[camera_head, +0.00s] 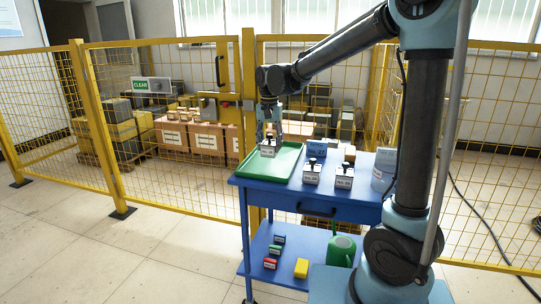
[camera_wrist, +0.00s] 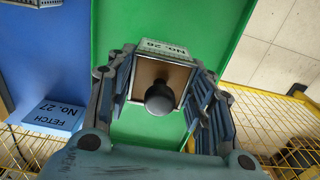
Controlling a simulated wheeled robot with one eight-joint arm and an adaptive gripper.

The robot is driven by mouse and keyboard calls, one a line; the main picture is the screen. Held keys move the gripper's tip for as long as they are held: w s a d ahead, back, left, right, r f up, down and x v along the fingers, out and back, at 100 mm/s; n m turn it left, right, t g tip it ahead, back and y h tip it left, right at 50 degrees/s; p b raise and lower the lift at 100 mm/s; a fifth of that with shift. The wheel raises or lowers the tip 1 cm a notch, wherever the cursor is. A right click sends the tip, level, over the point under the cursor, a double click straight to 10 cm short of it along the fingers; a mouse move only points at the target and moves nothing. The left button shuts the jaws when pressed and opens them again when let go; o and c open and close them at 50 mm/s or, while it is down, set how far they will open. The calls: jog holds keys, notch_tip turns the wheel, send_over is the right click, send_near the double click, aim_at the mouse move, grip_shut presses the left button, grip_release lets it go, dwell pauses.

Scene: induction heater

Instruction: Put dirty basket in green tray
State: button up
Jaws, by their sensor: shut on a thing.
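My gripper (camera_head: 269,132) is over the green tray (camera_head: 262,170) on the blue trolley and is shut on a small metal basket (camera_head: 267,149) with a black knob. In the wrist view my gripper's fingers (camera_wrist: 163,85) are on both sides of the basket (camera_wrist: 178,72), whose label reads "No. 26". The green tray (camera_wrist: 125,25) lies below and around it in that view. I cannot tell whether the basket touches the tray floor. Whether it is dirty does not show clearly.
Two similar baskets, one nearer the middle (camera_head: 312,172) and one at the right (camera_head: 344,176), stand on the blue trolley top (camera_head: 300,199). Yellow mesh fencing (camera_head: 170,190) stands behind.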

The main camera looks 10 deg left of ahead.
aim_at(269, 153)
jog(key=shift+s+f, duration=0.1)
jog(key=shift+f, duration=2)
jog(key=o, duration=1.2)
jog(key=shift+f, duration=0.1)
notch_tip(269, 153, up, 12)
jog(key=shift+r, duration=0.1)
jog(key=shift+s, duration=0.1)
